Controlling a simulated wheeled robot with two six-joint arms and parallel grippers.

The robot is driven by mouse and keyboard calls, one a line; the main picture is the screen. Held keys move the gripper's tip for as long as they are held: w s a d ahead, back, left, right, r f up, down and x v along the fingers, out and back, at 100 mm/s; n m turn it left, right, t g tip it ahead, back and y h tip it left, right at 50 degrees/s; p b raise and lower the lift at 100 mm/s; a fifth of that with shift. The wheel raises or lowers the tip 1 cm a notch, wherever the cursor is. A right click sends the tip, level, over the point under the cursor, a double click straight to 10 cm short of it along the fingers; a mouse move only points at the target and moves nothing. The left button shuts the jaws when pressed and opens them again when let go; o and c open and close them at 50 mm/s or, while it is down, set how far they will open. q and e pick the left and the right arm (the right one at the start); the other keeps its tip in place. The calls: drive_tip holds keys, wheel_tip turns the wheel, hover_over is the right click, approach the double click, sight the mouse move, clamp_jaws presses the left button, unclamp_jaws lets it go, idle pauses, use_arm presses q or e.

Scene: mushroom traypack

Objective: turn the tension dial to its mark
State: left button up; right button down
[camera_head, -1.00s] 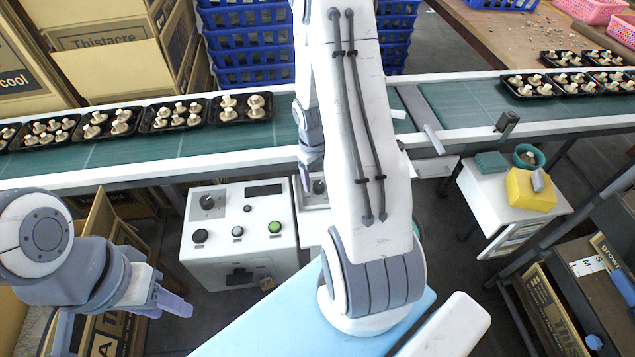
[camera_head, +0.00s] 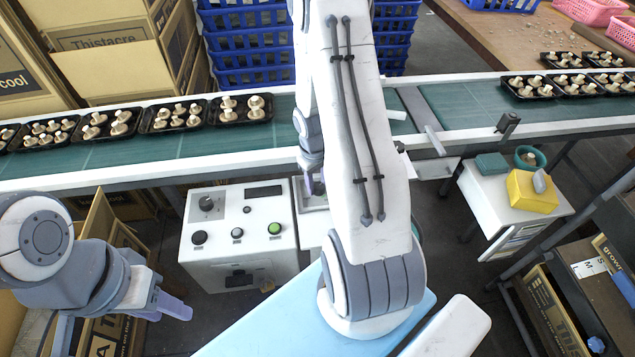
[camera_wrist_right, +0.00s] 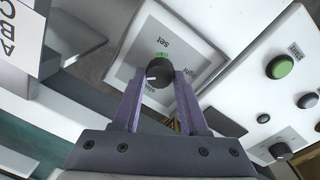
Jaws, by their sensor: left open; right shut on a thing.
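The tension dial (camera_wrist_right: 159,76) is a dark round knob with a white pointer line, on a grey labelled plate in the right wrist view. A green mark (camera_wrist_right: 162,56) sits at the knob's edge, on the upper side in that view. The white pointer is toward the lower left, away from the green mark. My right gripper (camera_wrist_right: 158,84) is shut on the dial, one finger on each side. In the head view my right gripper (camera_head: 315,183) is at the panel, partly hidden by my arm. My left gripper (camera_head: 172,304) is open and empty at lower left.
A white control box (camera_head: 238,250) with several knobs and a green button (camera_head: 274,228) stands left of the dial panel. The conveyor (camera_head: 170,148) carries mushroom trays behind.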

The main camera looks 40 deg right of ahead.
drive_tip(key=m+b, duration=0.2)
drive_tip(key=m, duration=0.2)
drive_tip(key=shift+w+d, duration=0.1)
drive_tip(key=m+b, duration=0.1)
drive_tip(key=m, duration=0.4)
drive_tip(key=shift+m+g, duration=0.3)
drive_tip(key=m, duration=0.5)
drive_tip(key=shift+d, duration=0.1)
drive_tip(key=m, duration=0.5)
drive_tip(key=shift+y+p, duration=0.3)
drive_tip(key=shift+m, duration=0.3)
drive_tip(key=shift+c, duration=2.2)
unclamp_jaws()
